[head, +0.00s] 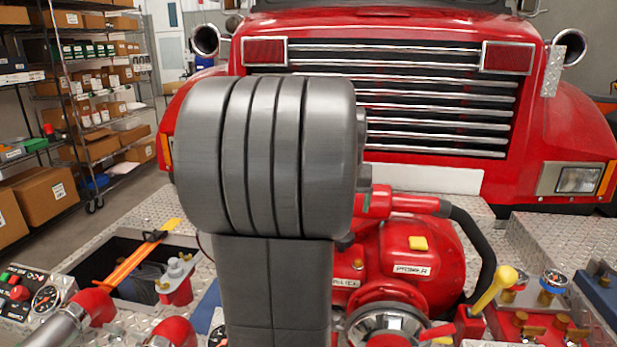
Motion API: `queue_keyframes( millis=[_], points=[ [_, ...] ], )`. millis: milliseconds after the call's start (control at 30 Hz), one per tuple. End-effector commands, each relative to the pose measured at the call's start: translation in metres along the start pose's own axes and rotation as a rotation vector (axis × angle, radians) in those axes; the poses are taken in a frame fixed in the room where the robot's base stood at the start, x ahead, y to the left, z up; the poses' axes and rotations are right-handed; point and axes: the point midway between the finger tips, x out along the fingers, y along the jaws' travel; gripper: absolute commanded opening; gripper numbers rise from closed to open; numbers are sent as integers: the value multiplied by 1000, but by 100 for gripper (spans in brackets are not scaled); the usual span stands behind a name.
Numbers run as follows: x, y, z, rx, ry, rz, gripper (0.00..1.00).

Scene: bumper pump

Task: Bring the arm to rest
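My arm's thick grey rounded link (265,160) stands upright in the middle of the head view, with a flat grey part below it running out of the bottom edge. My gripper does not show, so I cannot see whether it holds anything. The link hides part of the red pump (415,255) and of the deck behind it.
A red truck front with a chrome grille (430,95) fills the back. A yellow-knobbed lever (497,287) and gauges stand at right. Left are a recess with an orange-handled tool (130,262), a red-ended hose (62,330) and a control panel (30,297). Shelves (80,80) hold boxes.

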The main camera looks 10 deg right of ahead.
Motion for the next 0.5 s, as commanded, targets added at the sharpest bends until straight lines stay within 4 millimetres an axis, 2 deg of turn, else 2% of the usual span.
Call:
queue_keyframes(
  millis=[500],
  points=[
    [99, 0, 1, 1, -6, 1, 82]
  ],
)
